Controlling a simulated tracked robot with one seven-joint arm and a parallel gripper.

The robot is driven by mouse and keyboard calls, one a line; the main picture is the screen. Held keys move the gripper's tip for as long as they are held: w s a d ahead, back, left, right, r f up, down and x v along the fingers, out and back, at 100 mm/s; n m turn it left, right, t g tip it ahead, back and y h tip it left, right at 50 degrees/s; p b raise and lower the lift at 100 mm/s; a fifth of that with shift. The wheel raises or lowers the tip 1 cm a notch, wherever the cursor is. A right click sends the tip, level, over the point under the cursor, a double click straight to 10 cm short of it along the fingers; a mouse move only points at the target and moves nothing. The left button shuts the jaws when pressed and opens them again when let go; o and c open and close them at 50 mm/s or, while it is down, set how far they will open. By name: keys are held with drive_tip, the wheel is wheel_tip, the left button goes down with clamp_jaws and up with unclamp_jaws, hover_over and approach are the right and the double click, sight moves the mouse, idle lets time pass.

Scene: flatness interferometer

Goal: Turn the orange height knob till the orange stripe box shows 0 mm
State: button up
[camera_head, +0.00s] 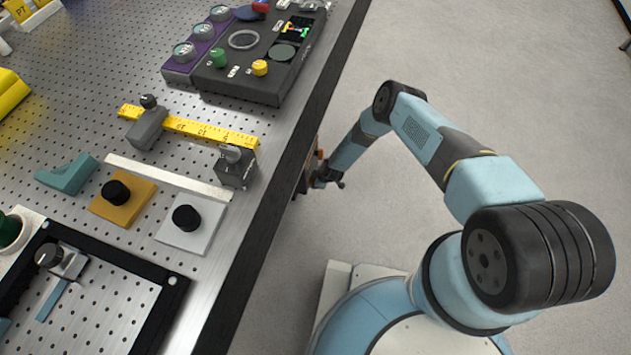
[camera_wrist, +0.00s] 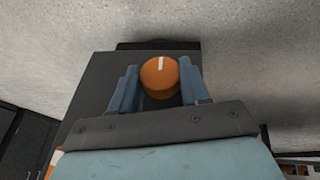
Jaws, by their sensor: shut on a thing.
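The orange height knob (camera_wrist: 159,79) shows in the wrist view, round, with a white line on its face pointing nearly straight up. My gripper (camera_wrist: 158,66) has one blue finger on each side of the knob and is shut on it. In the head view my gripper (camera_head: 320,178) is low beside the table's right edge, and the knob cannot be made out clearly there. A small dark screen (camera_head: 297,28) on the control panel shows coloured marks. They are too small to read, and I cannot tell the orange stripe box's value.
The perforated metal table (camera_head: 75,130) fills the left. A black control panel (camera_head: 250,85) with green and yellow knobs stands at the back. A yellow ruler (camera_head: 200,128) and black knobs on orange (camera_head: 135,207) and white plates (camera_head: 205,235) lie nearer. The floor right is clear.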

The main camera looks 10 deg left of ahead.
drive_tip(key=t, duration=0.2)
drive_tip(key=shift+s+f+n+t, duration=0.1)
drive_tip(key=shift+s+n+t, duration=0.2)
drive_tip(key=shift+t, duration=0.1)
drive_tip(key=shift+w, duration=0.1)
drive_tip(key=o, duration=1)
drive_tip(key=shift+o, duration=0.2)
drive_tip(key=v, duration=1.3)
drive_tip(key=shift+s+r, duration=0.25)
drive_tip(key=shift+r, duration=0.05)
